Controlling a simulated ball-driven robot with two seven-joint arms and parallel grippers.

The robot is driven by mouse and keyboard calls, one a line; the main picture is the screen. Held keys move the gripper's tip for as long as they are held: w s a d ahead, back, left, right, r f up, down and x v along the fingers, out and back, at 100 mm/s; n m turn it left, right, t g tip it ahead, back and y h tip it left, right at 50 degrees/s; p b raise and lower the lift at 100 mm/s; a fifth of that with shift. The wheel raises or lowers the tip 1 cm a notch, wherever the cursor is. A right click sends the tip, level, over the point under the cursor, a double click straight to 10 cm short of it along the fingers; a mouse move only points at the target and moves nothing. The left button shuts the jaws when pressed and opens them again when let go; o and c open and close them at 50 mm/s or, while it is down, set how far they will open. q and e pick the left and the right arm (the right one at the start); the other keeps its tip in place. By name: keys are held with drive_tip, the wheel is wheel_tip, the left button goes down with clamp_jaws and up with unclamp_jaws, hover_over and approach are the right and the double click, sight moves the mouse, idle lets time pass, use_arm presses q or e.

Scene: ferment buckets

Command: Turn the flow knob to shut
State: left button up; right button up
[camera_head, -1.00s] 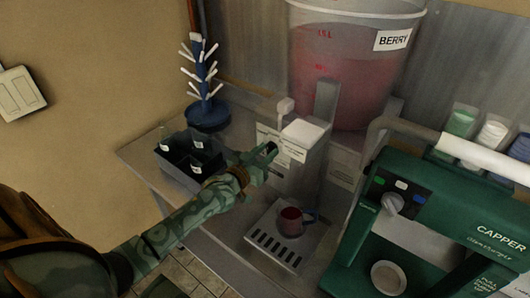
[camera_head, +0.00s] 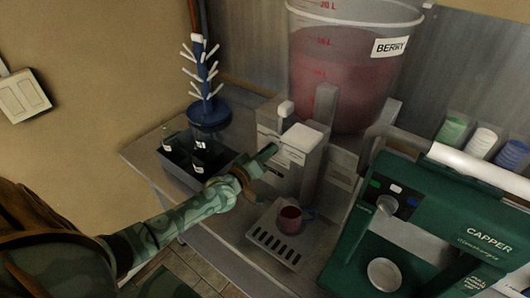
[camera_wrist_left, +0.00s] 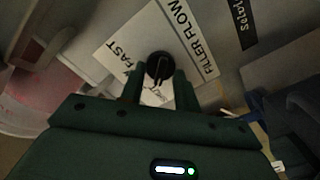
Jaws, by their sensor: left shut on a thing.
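The flow knob (camera_wrist_left: 160,68) is small, round and black, on a white label plate (camera_wrist_left: 118,48) reading FILLER FLOW and FAST in the left wrist view. More print below the knob is partly covered and unclear. My left gripper (camera_wrist_left: 160,88) is shut on the knob, one green finger on each side. In the head view my left gripper (camera_head: 262,160) reaches the left side of the grey filler (camera_head: 300,160); the knob is hard to make out there. My right gripper is not in view.
A red mug (camera_head: 290,217) stands on the drip tray (camera_head: 262,238) under the filler. A bucket marked BERRY (camera_head: 345,70) is behind. A green capper (camera_head: 430,235) stands right. A dark bottle crate (camera_head: 180,170) and blue bottle tree (camera_head: 207,112) stand left.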

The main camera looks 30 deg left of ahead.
use_arm(q)
drive_tip(key=shift+n, duration=0.5)
drive_tip(key=o, duration=1)
drive_tip(key=shift+c, duration=0.2)
drive_tip(key=s+a+p, duration=0.1)
drive_tip(key=s, duration=1.5)
drive_tip(key=shift+a, duration=0.2)
drive_tip(key=shift+s, duration=0.1)
